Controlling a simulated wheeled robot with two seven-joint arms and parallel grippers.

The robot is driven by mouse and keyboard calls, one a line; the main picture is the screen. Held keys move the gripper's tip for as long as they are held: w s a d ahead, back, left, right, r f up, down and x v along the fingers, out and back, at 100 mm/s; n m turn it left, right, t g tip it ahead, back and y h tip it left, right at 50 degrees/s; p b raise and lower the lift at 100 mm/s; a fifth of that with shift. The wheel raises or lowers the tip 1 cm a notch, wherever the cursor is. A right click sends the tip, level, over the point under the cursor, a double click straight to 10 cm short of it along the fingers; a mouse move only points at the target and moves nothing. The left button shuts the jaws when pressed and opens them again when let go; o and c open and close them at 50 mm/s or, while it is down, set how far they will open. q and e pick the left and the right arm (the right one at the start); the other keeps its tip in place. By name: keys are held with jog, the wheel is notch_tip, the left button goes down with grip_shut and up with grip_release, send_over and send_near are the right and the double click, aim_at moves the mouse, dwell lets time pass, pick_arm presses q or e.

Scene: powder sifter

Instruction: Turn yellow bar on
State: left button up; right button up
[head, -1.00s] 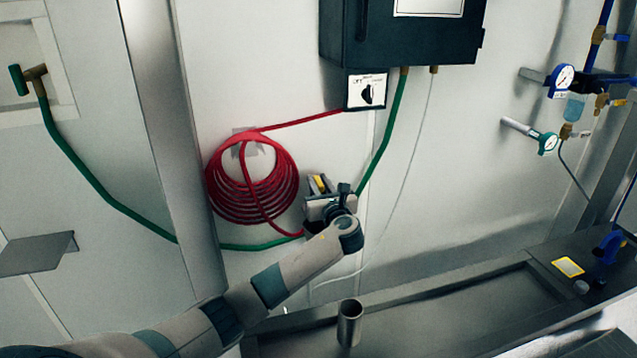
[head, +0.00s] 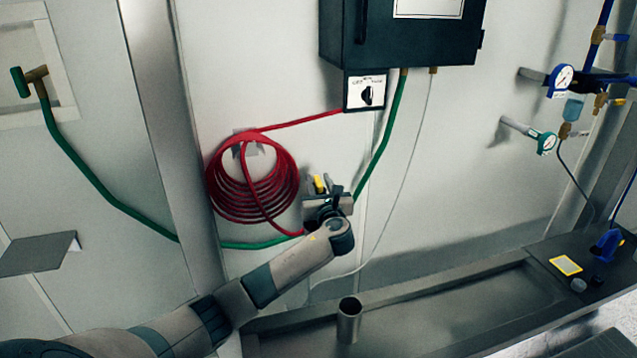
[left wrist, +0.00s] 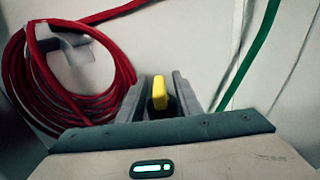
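The yellow bar (head: 319,184) is a small upright piece near the wall, just right of the red hose coil. It also shows in the left wrist view (left wrist: 159,93), standing between the two grey fingers. My left gripper (head: 325,186) is at the bar, with its arm reaching in from the lower left. In the left wrist view my left gripper (left wrist: 161,97) is open, with a finger on each side of the bar and gaps visible. The bar's lower part and mounting are hidden by the gripper. My right gripper is not in view.
The coiled red hose (head: 252,180) hangs close on the left. A green hose (head: 382,143) runs behind my gripper. A dark control box (head: 400,35) with a switch (head: 366,92) is above. A metal cup (head: 349,320) stands below by the sink. Gauges (head: 562,78) are at right.

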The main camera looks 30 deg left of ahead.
pick_arm(q)
jog(key=shift+s+d, duration=0.1)
jog(key=shift+s+d+f+b, duration=0.15)
jog(key=shift+s+d+b, duration=0.15)
jog(key=shift+s+d, duration=0.15)
jog(key=b+v, duration=0.4)
jog(key=v, duration=1.2)
jog(key=shift+r+b, duration=0.2)
jog(key=shift+b, duration=0.1)
jog(key=shift+a+f, duration=0.1)
